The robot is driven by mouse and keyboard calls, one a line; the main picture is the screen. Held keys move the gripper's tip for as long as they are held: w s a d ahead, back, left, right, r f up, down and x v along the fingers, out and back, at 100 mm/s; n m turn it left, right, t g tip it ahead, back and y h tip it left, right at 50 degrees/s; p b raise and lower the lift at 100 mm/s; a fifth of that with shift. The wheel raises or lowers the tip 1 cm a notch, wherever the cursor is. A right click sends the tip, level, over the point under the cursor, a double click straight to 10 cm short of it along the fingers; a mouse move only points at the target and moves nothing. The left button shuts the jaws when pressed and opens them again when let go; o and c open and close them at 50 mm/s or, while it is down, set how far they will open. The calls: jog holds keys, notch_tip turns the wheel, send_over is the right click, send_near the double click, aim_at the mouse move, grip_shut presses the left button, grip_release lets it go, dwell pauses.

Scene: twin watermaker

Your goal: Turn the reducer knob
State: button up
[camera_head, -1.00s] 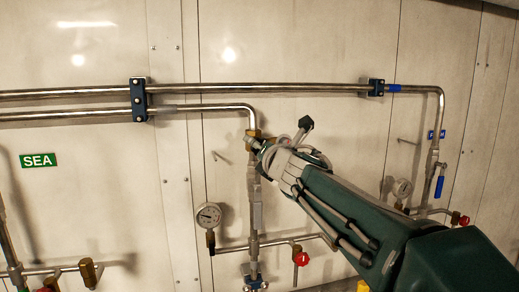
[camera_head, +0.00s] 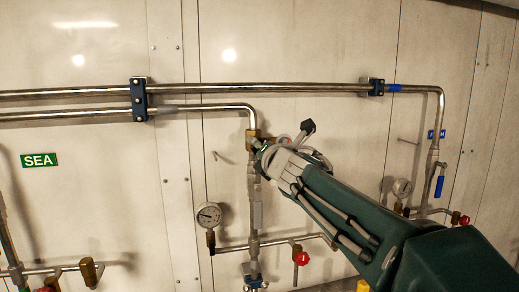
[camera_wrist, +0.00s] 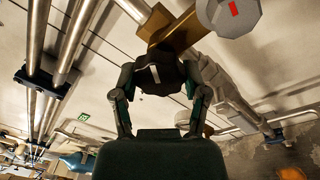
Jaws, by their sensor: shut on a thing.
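The reducer knob (camera_wrist: 154,74) is black and sits below a brass body (camera_wrist: 180,36) in the wrist view. My gripper (camera_wrist: 158,84) is shut on the knob, with one finger on each side of it. In the head view my gripper (camera_head: 262,152) is at the brass fitting (camera_head: 252,134) at the top of the vertical pipe. The knob itself is hidden there by my gripper and wrist.
A gauge (camera_head: 209,215) and a red-handled valve (camera_head: 301,258) are below my arm. Steel pipes (camera_head: 230,88) run along the wall above. A blue-handled valve (camera_head: 439,186) is on the right.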

jog(key=m, duration=0.4)
jog(key=m+t, duration=0.1)
jog(key=m, duration=0.4)
jog(key=m+h, duration=0.1)
jog(key=m, duration=0.4)
jog(key=shift+f, duration=0.15)
jog(key=shift+w+a+m+t+h, duration=0.1)
jog(key=shift+m+t+h, duration=0.3)
jog(key=shift+m, duration=1.5)
jog(key=shift+f, duration=0.1)
jog(key=o, duration=1.1)
jog(key=shift+o, duration=0.2)
jog(key=shift+r, duration=0.25)
